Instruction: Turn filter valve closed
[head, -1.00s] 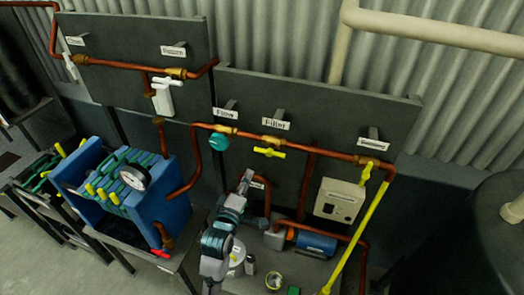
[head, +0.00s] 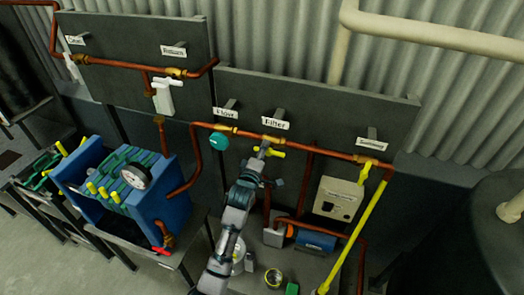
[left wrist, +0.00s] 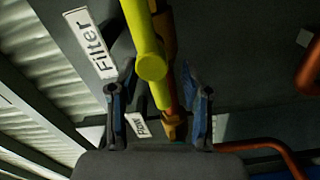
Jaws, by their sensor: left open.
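The filter valve has a yellow handle (head: 277,153) just below the copper pipe, under the "Filter" sign (head: 274,122). The handle lies roughly along the pipe. My left gripper (head: 263,150) is raised at the left part of the handle and covers some of it. In the left wrist view the yellow handle (left wrist: 147,45) comes down from the top, with its round end in front of the space between the two open fingers (left wrist: 158,95). The fingers do not appear closed on it. My right gripper is not in view.
A teal round handle (head: 219,141) is left of the filter valve. A long yellow lever (head: 352,235) hangs at the right, beside a beige control box (head: 339,198). A blue filter press (head: 150,190) stands at the left. The dark panel (head: 330,115) is behind the pipe.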

